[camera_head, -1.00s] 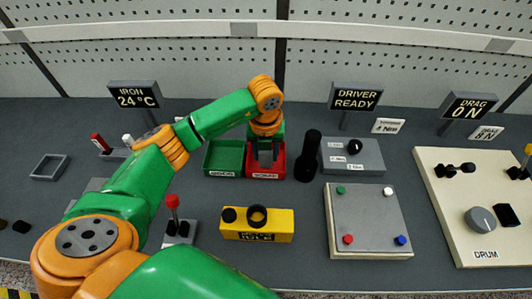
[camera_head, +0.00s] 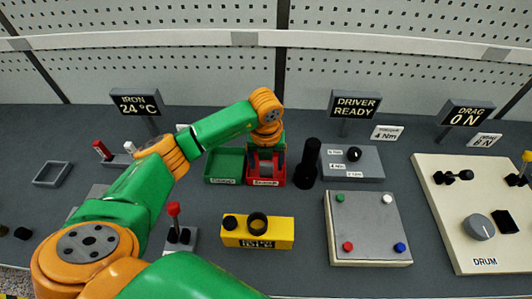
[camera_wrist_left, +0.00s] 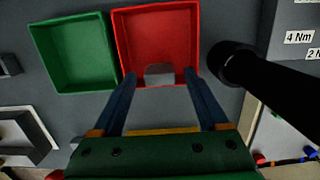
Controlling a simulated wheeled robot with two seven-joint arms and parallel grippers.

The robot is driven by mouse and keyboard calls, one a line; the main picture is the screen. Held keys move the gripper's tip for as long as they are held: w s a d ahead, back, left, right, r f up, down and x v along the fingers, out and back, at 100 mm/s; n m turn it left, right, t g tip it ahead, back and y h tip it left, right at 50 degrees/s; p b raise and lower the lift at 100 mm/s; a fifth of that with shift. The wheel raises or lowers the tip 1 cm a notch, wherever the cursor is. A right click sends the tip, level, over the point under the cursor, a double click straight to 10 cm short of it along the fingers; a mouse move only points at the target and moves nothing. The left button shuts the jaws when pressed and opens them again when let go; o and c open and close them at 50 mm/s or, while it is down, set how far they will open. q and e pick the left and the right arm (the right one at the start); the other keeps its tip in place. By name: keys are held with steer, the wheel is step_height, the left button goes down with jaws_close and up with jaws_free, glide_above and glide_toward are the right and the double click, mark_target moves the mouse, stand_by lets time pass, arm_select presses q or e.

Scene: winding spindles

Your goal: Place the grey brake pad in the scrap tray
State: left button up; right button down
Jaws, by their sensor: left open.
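The red scrap tray (camera_head: 281,178) stands right of a green tray at the back middle of the bench; it also shows in the left wrist view (camera_wrist_left: 155,35). The grey brake pad (camera_wrist_left: 159,74) is a small block at the tray's near side in that view, between my fingers and apart from both. My left gripper (camera_wrist_left: 160,77) is open, pointing down over the scrap tray; in the head view (camera_head: 266,160) its fingers are small and dark. I cannot tell whether the pad rests fully on the tray floor. My right gripper is out of view.
The green tray (camera_head: 225,165) adjoins the left side. A black upright driver (camera_head: 307,163) stands close on the right. A yellow block (camera_head: 258,232) lies in front, and a grey plate with coloured knobs (camera_head: 366,227) is to the right.

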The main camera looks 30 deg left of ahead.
arm_select(q)
step_height(320, 180, up, 11)
steer(key=s+b, duration=0.1)
steer(key=shift+s+d, duration=0.15)
steer(key=shift+d, duration=0.15)
steer(key=shift+f, duration=0.1)
